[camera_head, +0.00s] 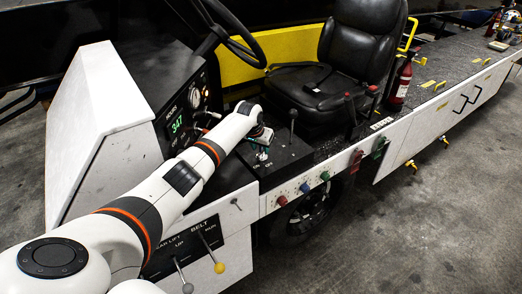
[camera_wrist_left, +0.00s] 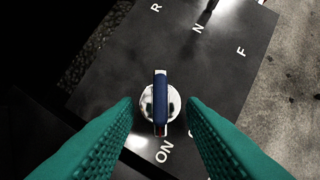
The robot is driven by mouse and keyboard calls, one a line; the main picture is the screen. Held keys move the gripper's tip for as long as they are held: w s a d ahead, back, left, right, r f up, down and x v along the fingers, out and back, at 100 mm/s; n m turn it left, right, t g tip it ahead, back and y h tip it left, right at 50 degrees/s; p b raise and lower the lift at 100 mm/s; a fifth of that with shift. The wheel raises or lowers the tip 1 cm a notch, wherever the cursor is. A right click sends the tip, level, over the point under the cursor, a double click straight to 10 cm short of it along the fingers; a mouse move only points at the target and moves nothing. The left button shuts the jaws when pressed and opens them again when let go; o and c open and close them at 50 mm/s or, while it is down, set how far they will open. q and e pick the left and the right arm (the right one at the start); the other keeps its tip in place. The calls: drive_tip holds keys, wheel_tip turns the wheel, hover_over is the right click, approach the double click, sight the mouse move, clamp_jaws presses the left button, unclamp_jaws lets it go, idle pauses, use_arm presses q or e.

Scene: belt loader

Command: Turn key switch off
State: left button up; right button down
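The key switch (camera_wrist_left: 160,100) shows in the left wrist view as a dark blue grip on a round silver base, on a black panel (camera_wrist_left: 200,70). The grip stands upright in the picture, its red-tipped end toward the "ON" label. A second label is mostly hidden behind the right finger. My left gripper (camera_wrist_left: 159,105) is open, its green ribbed fingers on either side of the switch with gaps visible. In the head view, my left gripper (camera_head: 260,147) is over the panel beside the seat; the switch is too small to make out clearly there. My right gripper is not in view.
A black lever (camera_head: 292,122) stands by the R, N, F labels, close to the gripper. The steering wheel (camera_head: 243,50), gauge panel (camera_head: 180,115) and black seat (camera_head: 320,90) surround it. Yellow-knobbed (camera_head: 219,267) and grey-knobbed levers stand below my arm.

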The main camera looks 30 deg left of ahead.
sight(262, 154)
use_arm(q)
drive_tip(key=shift+x, duration=1.3)
drive_tip(key=shift+c, duration=0.6)
clamp_jaws()
